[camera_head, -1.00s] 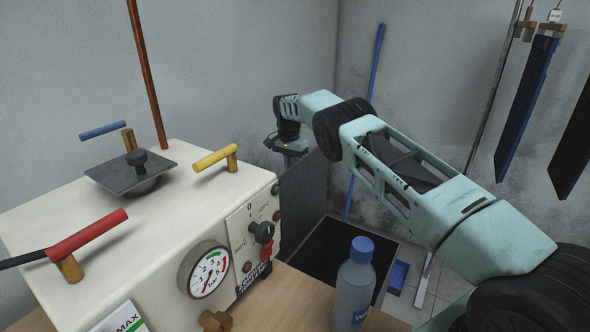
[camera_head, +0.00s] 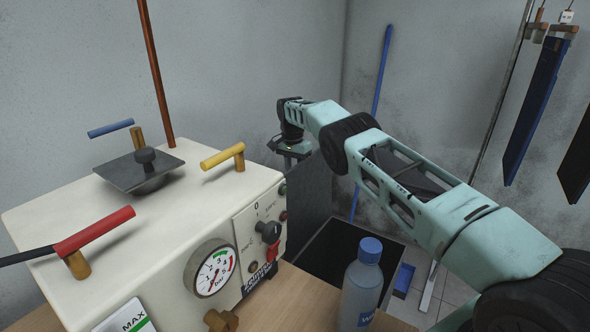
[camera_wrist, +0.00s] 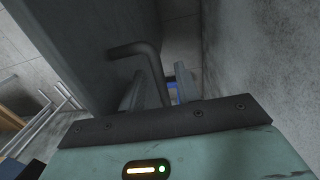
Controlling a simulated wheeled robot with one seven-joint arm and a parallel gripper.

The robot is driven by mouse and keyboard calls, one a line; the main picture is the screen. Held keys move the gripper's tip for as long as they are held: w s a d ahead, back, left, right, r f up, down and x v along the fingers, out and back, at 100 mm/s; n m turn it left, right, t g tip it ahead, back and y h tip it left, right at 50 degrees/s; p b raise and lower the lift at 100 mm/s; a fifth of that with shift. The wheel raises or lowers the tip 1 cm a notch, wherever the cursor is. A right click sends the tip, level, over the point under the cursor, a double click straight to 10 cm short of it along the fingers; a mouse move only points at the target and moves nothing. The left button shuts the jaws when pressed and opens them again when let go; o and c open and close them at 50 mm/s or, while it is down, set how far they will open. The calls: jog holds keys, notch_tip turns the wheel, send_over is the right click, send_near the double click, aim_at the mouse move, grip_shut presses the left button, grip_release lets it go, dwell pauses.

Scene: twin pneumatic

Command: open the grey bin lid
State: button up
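The grey bin lid (camera_head: 309,192) stands upright in the head view, at the back left of the dark open bin (camera_head: 345,250). My gripper (camera_head: 293,152) is at the lid's upper edge; its fingers are hidden there. In the wrist view the lid is the dark panel on the left (camera_wrist: 85,45). A dark bent handle (camera_wrist: 143,48) sticks out from it and runs down between my fingers (camera_wrist: 160,92), which are apart. I cannot tell whether either finger touches the handle.
A grey wall (camera_wrist: 262,65) stands close on the gripper's other side. A white machine (camera_head: 130,230) with coloured levers is left of the bin. A water bottle (camera_head: 361,285) stands on the wooden top in front. A blue pole (camera_head: 381,75) leans at the back.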

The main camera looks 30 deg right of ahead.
jog(key=shift+w+d+r, duration=0.1)
jog(key=shift+r, duration=0.4)
notch_tip(320, 180, up, 9)
jog(key=p, duration=0.2)
jog(key=shift+p, duration=0.4)
